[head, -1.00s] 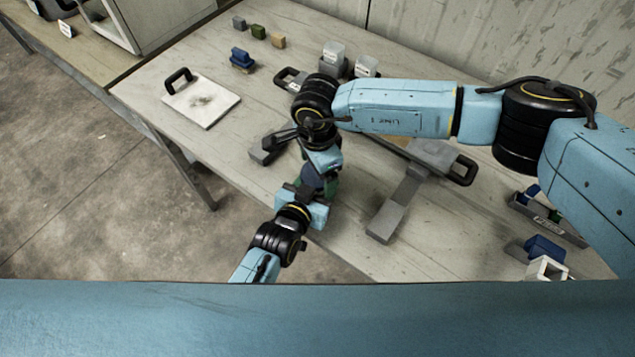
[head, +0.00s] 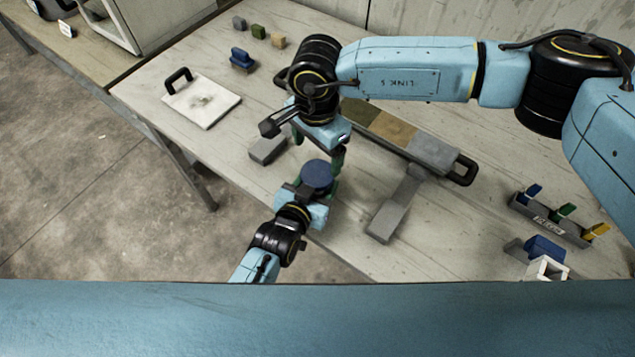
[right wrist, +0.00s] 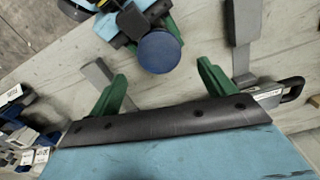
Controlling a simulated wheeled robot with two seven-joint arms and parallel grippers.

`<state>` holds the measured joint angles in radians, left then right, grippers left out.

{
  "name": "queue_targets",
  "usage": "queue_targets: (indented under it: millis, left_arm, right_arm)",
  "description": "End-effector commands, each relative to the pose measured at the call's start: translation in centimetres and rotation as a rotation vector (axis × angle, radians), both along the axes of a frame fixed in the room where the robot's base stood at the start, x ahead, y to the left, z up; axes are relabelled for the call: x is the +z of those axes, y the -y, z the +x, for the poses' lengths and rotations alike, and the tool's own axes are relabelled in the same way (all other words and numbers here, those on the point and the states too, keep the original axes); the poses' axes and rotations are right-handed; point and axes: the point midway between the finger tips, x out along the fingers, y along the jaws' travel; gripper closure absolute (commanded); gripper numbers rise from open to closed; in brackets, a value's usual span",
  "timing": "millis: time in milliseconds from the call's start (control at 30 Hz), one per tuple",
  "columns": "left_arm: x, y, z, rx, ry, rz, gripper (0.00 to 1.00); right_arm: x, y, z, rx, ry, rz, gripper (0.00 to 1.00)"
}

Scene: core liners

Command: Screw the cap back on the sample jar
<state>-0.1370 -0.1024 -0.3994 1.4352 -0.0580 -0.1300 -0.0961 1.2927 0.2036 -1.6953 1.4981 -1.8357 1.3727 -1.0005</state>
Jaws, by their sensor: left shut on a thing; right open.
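The sample jar is topped by a round blue cap (head: 317,174), seen from above near the table's front edge; the cap hides most of the jar. My left gripper (head: 312,196) is shut around the jar below the cap. My right gripper (head: 326,148) is open and empty, beyond and above the cap, apart from it. In the right wrist view the blue cap (right wrist: 159,51) lies past the two green fingertips of my right gripper (right wrist: 160,80), with a clear gap between. I cannot tell how tightly the cap is seated.
A core tray (head: 400,142) with a black handle lies behind on the table, next to a grey block (head: 395,210). A white board (head: 203,100) with a handle is at the left. A rack of coloured clips (head: 550,219) and a blue block (head: 543,248) are at the right.

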Motion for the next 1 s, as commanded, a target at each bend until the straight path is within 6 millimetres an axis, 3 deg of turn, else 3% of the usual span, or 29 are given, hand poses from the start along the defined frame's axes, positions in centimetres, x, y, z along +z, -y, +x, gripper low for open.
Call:
queue_targets:
  millis: [200,567,767,1000]
  left_arm:
    - [0.0,0.0,0.0,0.0,0.0,0.0,1.0]
    - [0.0,0.0,0.0,0.0,0.0,0.0,1.0]
    - [0.0,0.0,0.0,0.0,0.0,0.0,1.0]
    - [0.0,0.0,0.0,0.0,0.0,0.0,1.0]
  right_arm:
    - [1.3,0.1,0.0,0.167,-0.001,-0.003,0.17]
    - [1.1,0.1,-0.1,0.176,-0.002,-0.003,0.17]
    - [-0.9,0.2,-0.2,0.175,-0.005,-0.005,0.17]
    - [-4.6,0.1,-0.1,0.173,-0.005,-0.005,0.17]
